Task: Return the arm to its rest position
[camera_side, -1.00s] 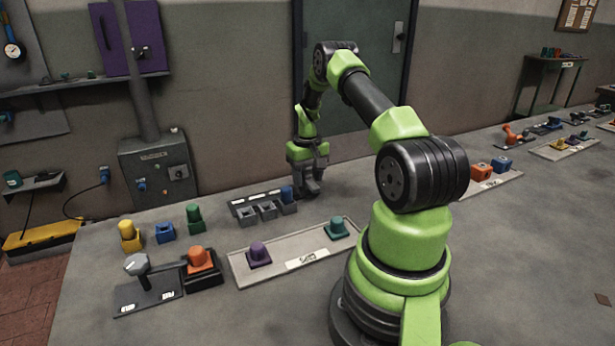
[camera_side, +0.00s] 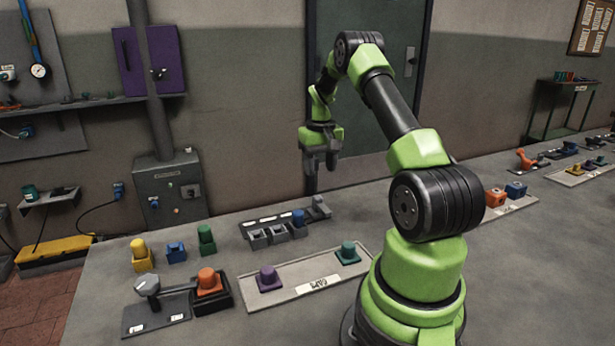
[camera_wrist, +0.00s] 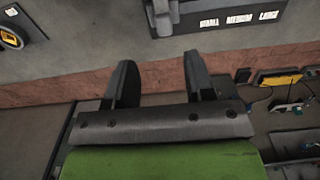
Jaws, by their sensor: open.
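My gripper (camera_side: 321,160) is raised above the back edge of the bench, behind the rack of grey holders. Its two dark fingers are apart with nothing between them. In the wrist view the gripper (camera_wrist: 158,85) is also open and empty, with the bench edge and the floor beyond the fingers. The grey rack (camera_side: 285,231) holds a blue piece (camera_side: 298,217) in one holder; the other holders beside it look empty. My arm is bent, with its forearm reaching back from the shoulder.
A tray (camera_side: 305,282) holds a purple piece (camera_side: 268,277) and a teal piece (camera_side: 347,252). An orange piece (camera_side: 208,281) sits in a black fixture beside a lever (camera_side: 147,287). Yellow (camera_side: 140,253), blue (camera_side: 176,252) and green (camera_side: 205,238) pieces stand at the left.

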